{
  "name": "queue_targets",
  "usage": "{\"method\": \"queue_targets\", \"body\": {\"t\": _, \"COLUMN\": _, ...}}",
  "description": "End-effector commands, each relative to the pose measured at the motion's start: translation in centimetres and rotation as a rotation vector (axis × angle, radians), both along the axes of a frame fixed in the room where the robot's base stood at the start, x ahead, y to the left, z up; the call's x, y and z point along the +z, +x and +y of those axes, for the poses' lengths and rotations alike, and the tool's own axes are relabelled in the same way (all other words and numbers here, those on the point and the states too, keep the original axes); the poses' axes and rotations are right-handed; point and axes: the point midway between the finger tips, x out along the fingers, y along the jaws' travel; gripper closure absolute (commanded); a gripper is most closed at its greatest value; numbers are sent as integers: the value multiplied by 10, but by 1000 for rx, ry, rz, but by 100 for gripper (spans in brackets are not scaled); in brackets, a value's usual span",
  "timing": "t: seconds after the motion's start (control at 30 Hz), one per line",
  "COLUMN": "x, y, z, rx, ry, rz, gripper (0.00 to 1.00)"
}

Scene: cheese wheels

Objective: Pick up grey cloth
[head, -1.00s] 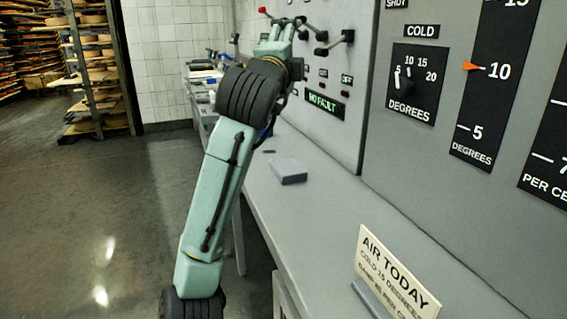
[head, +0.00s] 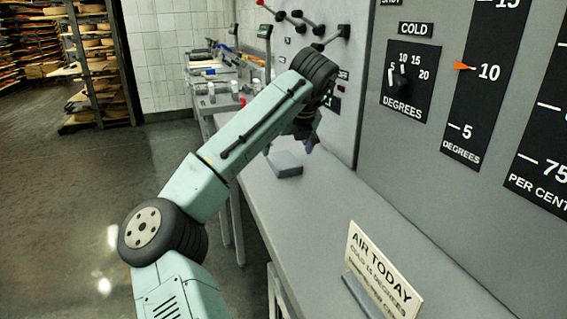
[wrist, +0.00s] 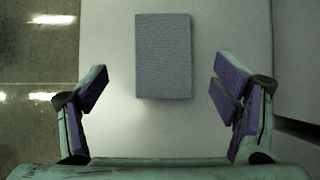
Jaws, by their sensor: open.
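The grey cloth (head: 286,165) is a flat, thick rectangular pad lying on the grey counter. In the wrist view the cloth (wrist: 163,56) lies ahead of my gripper, between the lines of its two fingers but beyond their tips. My gripper (wrist: 160,88) is open and empty, with purple pads on both fingers. In the head view my gripper (head: 308,145) points down beside the cloth and is partly hidden by my arm.
The counter (head: 300,215) runs along a control panel (head: 420,140) with levers and dials on the right. A sign (head: 380,270) stands at the counter's near end. Bottles and other items (head: 222,90) sit at the far end. A cheese rack (head: 95,60) stands back left.

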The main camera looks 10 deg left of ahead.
Motion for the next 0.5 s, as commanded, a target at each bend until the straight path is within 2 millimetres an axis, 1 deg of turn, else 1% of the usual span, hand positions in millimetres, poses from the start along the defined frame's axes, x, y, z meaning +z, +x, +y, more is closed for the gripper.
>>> {"method": "queue_targets", "body": {"t": 0.13, "x": -11, "y": 8, "z": 4, "rx": 1, "ry": 0, "rz": 1, "gripper": 18}}
{"method": "queue_targets", "body": {"t": 0.33, "x": -36, "y": 22, "z": 11, "rx": 1, "ry": 0, "rz": 0, "gripper": 18}}
{"method": "queue_targets", "body": {"t": 0.5, "x": -44, "y": 26, "z": 14, "rx": 1, "ry": -1, "rz": -2, "gripper": 18}}
